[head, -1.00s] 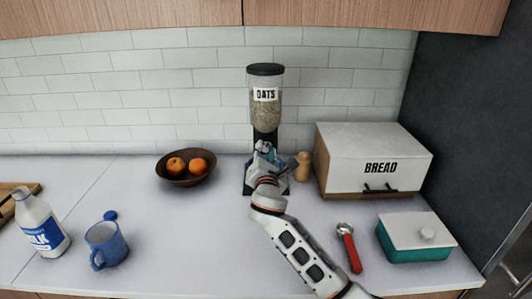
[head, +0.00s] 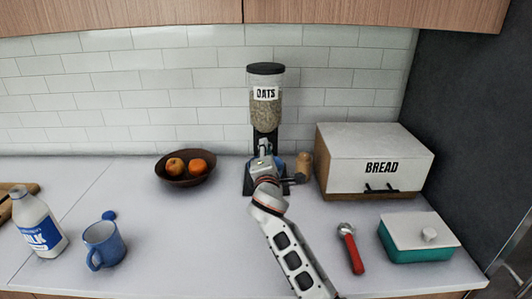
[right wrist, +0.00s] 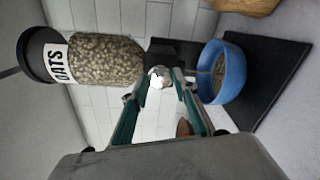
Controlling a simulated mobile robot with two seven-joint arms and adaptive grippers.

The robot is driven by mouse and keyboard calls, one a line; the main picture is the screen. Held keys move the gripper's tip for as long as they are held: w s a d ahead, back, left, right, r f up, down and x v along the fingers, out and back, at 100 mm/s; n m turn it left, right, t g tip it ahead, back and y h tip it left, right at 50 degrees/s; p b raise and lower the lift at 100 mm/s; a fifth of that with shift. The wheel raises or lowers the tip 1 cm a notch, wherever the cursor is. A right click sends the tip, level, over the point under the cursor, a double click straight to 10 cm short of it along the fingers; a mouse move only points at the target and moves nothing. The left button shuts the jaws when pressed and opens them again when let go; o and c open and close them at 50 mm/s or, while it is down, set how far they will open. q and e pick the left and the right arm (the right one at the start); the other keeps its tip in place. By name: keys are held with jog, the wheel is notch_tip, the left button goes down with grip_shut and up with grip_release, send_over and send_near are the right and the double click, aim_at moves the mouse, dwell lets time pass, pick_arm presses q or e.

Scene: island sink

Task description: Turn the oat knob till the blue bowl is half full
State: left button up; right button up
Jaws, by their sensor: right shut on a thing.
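The oat dispenser (head: 265,97) stands at the back of the counter, its clear hopper labelled OATS and holding oats. Its pale knob (right wrist: 159,77) shows between my right fingertips in the right wrist view. My right gripper (right wrist: 160,80) is shut on the knob; it also shows in the head view (head: 263,150), in front of the dispenser. The blue bowl (right wrist: 221,75) sits on the dispenser's black base below the spout, with some oats visible inside. The exact fill is hard to judge. In the head view my arm mostly hides the bowl. My left gripper is not in view.
A fruit bowl (head: 185,179) stands left of the dispenser. A small wooden shaker (head: 304,166) and the bread box (head: 372,160) are close on the right. A red-handled tool (head: 350,250) and teal dish (head: 420,240) are front right. A milk bottle (head: 38,225) and blue mug (head: 104,246) are front left.

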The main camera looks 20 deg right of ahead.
dwell(0.4)
jog(key=o, duration=1.1)
jog(key=shift+s, duration=0.1)
jog(key=v, duration=1.1)
jog(key=shift+s+a, duration=0.2)
jog(key=shift+s, duration=0.15)
